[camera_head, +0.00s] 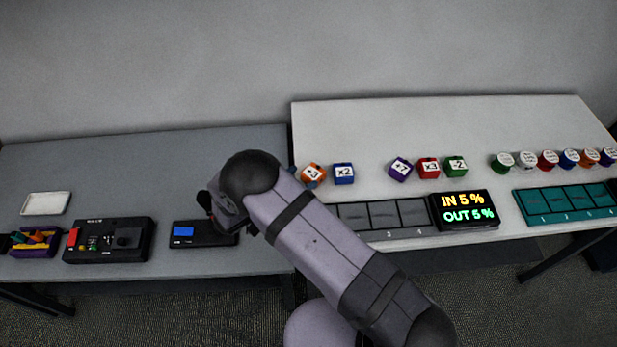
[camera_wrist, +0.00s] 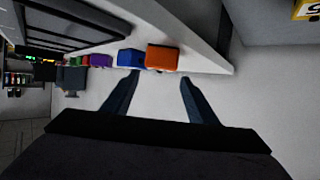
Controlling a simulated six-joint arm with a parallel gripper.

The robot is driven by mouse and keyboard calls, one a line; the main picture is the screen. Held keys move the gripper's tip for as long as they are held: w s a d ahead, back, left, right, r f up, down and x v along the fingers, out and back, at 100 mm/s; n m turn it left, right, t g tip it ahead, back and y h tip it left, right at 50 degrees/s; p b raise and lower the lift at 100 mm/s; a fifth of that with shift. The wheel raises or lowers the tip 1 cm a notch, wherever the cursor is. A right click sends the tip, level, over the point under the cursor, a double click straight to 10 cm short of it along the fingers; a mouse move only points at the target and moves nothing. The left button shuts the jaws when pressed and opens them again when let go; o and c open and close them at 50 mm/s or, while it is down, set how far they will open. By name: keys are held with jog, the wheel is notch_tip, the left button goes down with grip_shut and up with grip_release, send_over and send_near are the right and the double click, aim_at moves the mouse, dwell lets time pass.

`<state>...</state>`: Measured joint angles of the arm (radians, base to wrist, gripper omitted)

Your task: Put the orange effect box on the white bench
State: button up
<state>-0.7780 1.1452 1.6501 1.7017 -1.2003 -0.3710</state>
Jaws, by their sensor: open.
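The orange effect box (camera_head: 313,171), with a white label on top, is at the left end of the white bench (camera_head: 440,120). It appears to rest on the bench top. In the head view my arm hides most of the gripper; only dark finger parts show beside the orange box.
A blue box (camera_head: 344,174) stands close to the right of the orange one. Purple (camera_head: 400,169), red (camera_head: 429,168) and green (camera_head: 456,167) boxes follow. Grey pads (camera_head: 384,214) and a lit display (camera_head: 464,209) lie in front. A grey bench (camera_head: 130,165) adjoins at left.

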jog(key=shift+b+v, duration=0.7)
jog(key=shift+v, duration=1.8)
jog(key=w+r+n+y, duration=0.5)
jog(key=w+r+y, duration=0.15)
jog(key=y, duration=0.35)
jog(key=s+d+n+g, duration=0.1)
jog(key=s+d+g, duration=0.2)
jog(key=s, duration=0.6)
jog(key=s+d+r+n+g, duration=0.1)
jog(key=s+d+g, duration=0.2)
jog(key=s+d, duration=0.5)
jog(key=s+d+n+g, duration=0.2)
jog(key=s+d, duration=0.3)
jog(key=s, duration=0.5)
jog(key=shift+s+d+r+g, duration=0.3)
jog(key=shift+s+r+g, duration=0.05)
jog(key=shift+g, duration=0.45)
